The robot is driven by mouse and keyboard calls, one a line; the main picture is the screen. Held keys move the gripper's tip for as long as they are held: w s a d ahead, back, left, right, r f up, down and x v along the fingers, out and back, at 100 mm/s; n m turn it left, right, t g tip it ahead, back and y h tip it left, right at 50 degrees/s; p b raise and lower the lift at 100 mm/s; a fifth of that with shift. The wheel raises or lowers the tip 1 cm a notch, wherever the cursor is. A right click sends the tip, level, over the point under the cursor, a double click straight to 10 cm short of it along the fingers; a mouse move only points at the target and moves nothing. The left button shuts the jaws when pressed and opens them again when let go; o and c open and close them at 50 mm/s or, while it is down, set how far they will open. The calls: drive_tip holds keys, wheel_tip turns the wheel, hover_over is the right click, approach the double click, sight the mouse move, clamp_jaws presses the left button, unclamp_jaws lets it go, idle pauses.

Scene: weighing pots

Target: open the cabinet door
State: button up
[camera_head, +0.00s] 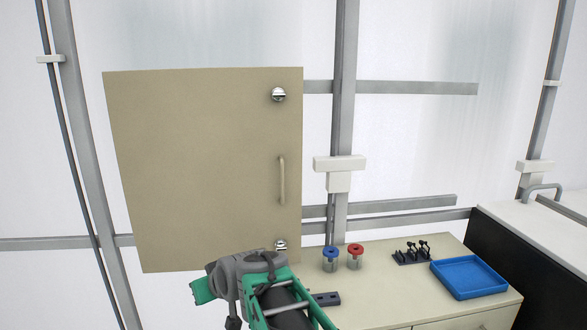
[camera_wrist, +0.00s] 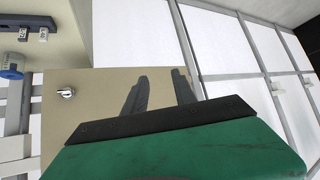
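The cabinet door (camera_head: 205,165) is a flat beige panel on the white wall in the head view, and it looks closed. A slim vertical beige handle (camera_head: 282,180) is near its right edge. Round silver knobs sit above (camera_head: 278,94) and below (camera_head: 280,245) the handle. My green and grey arm end is low in front of the door's lower right part in the head view. In the wrist view my gripper (camera_wrist: 160,76) has two dark fingers apart with nothing between them. Beige panel (camera_wrist: 92,92) and one silver knob (camera_wrist: 66,93) show behind. The handle is not visible there.
A beige worktop (camera_head: 400,300) at lower right carries a blue-lidded pot (camera_head: 331,259), a red-lidded pot (camera_head: 355,257), a black rack (camera_head: 412,256) and a blue tray (camera_head: 468,278). A dark block (camera_head: 326,299) lies beside my arm. Grey wall rails (camera_head: 400,88) run right of the door.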

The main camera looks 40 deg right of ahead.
drive_tip(key=w+d+r+m+t+h+p, duration=0.1)
drive_tip(key=w+d+r+t+h, duration=0.2)
drive_tip(key=d+r, duration=0.6)
drive_tip(key=m+t+h+p, duration=0.1)
drive_tip(key=m+t+h, duration=0.1)
drive_tip(key=t+h, duration=0.15)
approach(283, 175)
drive_tip(key=x, duration=0.3)
drive_tip(key=shift+t, duration=0.25)
drive_tip(key=p+x, duration=0.3)
drive_tip(key=x, duration=0.4)
drive_tip(key=shift+w, duration=0.1)
drive_tip(key=shift+w+d+f, duration=0.1)
drive_tip(key=shift+w+f, duration=0.05)
drive_tip(key=shift+w, duration=0.05)
drive_tip(key=shift+c, duration=0.3)
clamp_jaws()
